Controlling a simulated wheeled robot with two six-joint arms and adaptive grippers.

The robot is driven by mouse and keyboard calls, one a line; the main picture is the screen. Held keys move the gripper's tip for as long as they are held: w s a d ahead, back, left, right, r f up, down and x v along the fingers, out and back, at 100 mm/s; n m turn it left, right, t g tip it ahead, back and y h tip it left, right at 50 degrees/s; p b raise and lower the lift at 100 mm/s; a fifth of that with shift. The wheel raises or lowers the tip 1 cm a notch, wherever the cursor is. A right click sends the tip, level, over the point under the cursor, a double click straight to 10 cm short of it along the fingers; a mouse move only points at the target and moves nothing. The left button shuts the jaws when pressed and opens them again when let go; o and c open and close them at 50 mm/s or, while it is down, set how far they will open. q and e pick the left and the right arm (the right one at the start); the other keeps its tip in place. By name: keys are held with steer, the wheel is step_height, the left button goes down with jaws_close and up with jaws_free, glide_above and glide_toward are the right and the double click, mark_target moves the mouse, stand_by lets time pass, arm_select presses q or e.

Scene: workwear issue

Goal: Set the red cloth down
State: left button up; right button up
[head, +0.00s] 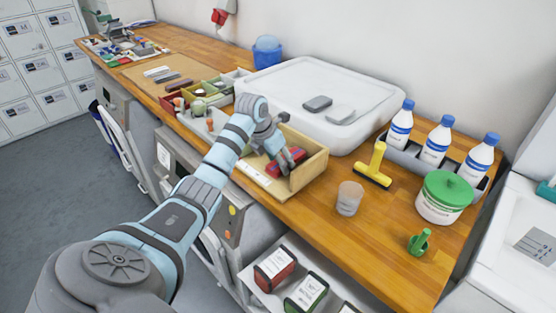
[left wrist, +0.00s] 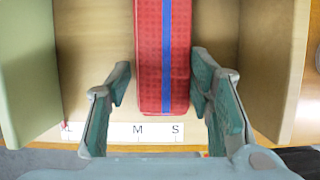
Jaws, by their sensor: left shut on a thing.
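The red cloth (head: 300,156) is a folded red bundle with a blue stripe. It shows in the left wrist view (left wrist: 152,60) between the two fingers. My left gripper (head: 284,161) reaches down into an open wooden bin (head: 312,168) and is shut on the cloth. In the left wrist view my left gripper (left wrist: 162,68) has its right finger against the cloth's side. The cloth is over the bin's floor; whether it rests on it I cannot tell. A white strip (left wrist: 105,133) with size letters runs along the bin's front. My right gripper is not in view.
Green and red trays (head: 208,92) lie to the left.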

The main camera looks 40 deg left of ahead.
arm_select(q)
steer(key=shift+f, duration=0.2)
steer(key=o, duration=1.4)
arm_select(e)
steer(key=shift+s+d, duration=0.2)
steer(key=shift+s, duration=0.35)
arm_select(q)
steer(key=shift+r, duration=0.1)
steer(key=shift+r, duration=0.25)
steer(key=p+v, duration=0.1)
steer(key=v, duration=1)
steer(key=shift+s+r, duration=0.15)
steer(key=shift+r, duration=0.2)
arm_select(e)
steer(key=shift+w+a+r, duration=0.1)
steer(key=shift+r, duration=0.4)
